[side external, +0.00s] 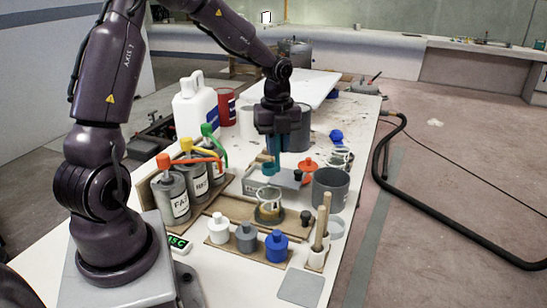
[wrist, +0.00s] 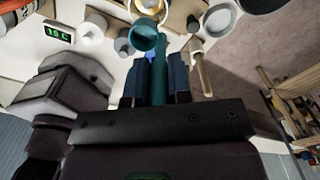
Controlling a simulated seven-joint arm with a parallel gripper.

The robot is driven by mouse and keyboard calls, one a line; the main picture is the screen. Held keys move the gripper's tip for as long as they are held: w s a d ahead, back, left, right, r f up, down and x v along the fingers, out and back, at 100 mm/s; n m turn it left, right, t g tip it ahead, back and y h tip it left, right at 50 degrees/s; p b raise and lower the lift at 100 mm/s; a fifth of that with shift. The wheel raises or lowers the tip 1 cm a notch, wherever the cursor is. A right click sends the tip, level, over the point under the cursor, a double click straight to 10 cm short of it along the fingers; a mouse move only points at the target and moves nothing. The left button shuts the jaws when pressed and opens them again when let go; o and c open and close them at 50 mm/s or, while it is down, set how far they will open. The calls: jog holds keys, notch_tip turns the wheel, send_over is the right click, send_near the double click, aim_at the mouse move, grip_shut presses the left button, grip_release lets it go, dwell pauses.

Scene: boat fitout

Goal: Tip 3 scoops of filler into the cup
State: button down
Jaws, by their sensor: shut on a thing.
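My gripper (side external: 276,148) is shut on a teal scoop (side external: 272,160) and holds it above the work table. In the wrist view, the scoop's handle (wrist: 160,78) is between my gripper's two dark fingers (wrist: 161,66).
Three pump-topped cans (side external: 172,197) stand at the left. White, grey and blue bottles (side external: 246,237) line the front, beside a holder with wooden sticks (side external: 320,230). A small green-lit display (side external: 178,243) is near my base.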

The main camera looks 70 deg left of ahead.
jog(key=shift+s+a+f, duration=0.1)
jog(key=shift+f, duration=0.15)
jog(key=w+a+f, duration=0.2)
jog(key=a+f, duration=0.1)
jog(key=a, duration=1.1)
jog(key=shift+w+d+f, duration=0.1)
jog(key=shift+f, duration=2.4)
jog(key=shift+w+d+f, duration=0.1)
jog(key=shift+f, duration=2.35)
notch_tip(320, 180, up, 9)
jog(key=shift+f, duration=0.2)
